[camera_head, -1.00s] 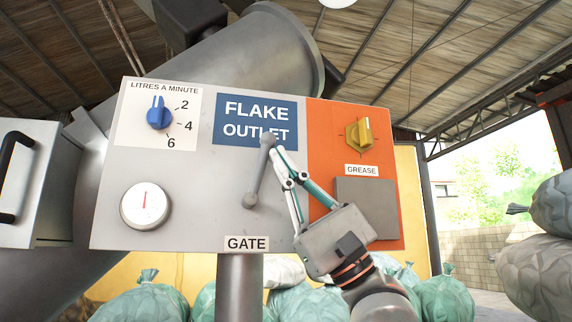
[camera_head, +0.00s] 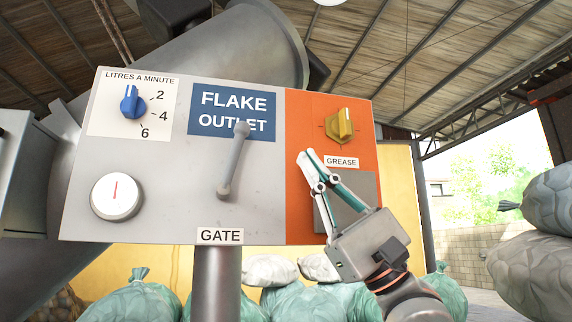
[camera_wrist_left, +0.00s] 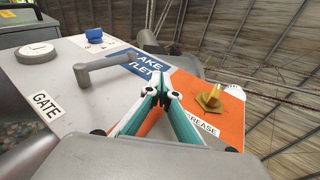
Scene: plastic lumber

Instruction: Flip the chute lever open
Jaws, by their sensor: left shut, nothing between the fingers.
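The chute lever is a grey bar (camera_head: 233,160) with rounded ends on the panel, above the GATE label (camera_head: 220,236). It stands nearly upright, its upper end leaning a little right, over the FLAKE OUTLET sign. In the left wrist view the lever (camera_wrist_left: 108,64) lies left of my fingers. My left gripper (camera_head: 306,157) is shut and empty, to the right of the lever and apart from it, in front of the orange part of the panel. In the left wrist view its closed fingertips (camera_wrist_left: 162,84) are beside the lever, not touching it. My right gripper is not in view.
The panel (camera_head: 160,170) also carries a blue knob (camera_head: 133,102), a white dial (camera_head: 116,197) and a yellow GREASE knob (camera_head: 340,125). A grey post (camera_head: 216,285) stands below it. Filled sacks (camera_head: 310,300) lie behind and below, with more grey sacks (camera_head: 550,200) at the right.

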